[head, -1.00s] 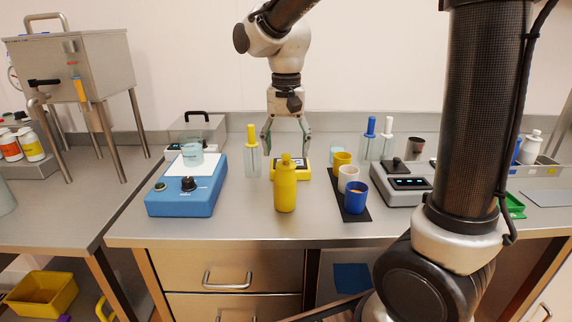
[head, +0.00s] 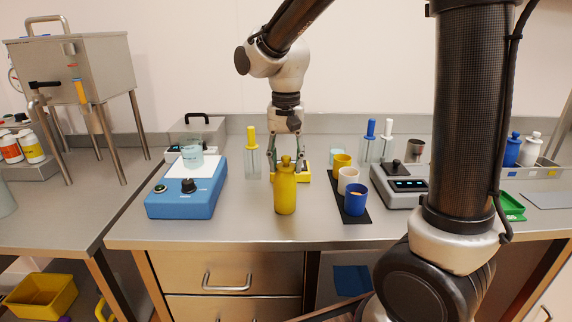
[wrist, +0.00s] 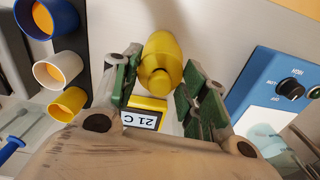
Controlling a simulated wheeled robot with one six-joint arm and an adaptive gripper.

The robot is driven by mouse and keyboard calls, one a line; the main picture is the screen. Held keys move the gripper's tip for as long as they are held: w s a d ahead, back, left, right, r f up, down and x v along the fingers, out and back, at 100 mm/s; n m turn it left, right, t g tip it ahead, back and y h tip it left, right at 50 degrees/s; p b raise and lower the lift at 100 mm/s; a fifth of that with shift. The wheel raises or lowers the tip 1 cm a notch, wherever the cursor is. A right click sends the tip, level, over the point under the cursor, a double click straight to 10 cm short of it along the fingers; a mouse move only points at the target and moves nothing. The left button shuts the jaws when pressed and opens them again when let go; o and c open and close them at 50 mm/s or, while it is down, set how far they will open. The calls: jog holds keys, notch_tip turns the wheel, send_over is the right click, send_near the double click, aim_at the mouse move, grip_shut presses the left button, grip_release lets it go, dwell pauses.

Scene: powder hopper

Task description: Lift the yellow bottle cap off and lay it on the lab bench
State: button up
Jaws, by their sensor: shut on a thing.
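The yellow bottle (head: 285,193) stands upright near the front of the lab bench (head: 240,228), with its yellow cap (head: 286,162) on top. The wrist view shows the bottle (wrist: 163,48) from above, its rounded cap (wrist: 155,80) between my green-padded fingers. My gripper (head: 286,160) points down at the cap and is shut on it; it also shows in the wrist view (wrist: 157,92). The exact contact of the pads is hard to see. The cap looks seated on the bottle.
A yellow display block (head: 304,172) sits just behind the bottle. Yellow, white and blue (head: 355,199) cups stand on a black mat to the right. Bench around the bottle's front is clear.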

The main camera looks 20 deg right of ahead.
aim_at(286, 156)
notch_tip(286, 156, up, 14)
jog(key=shift+f, duration=0.25)
dwell(0.6)
jog(key=shift+f, duration=0.1)
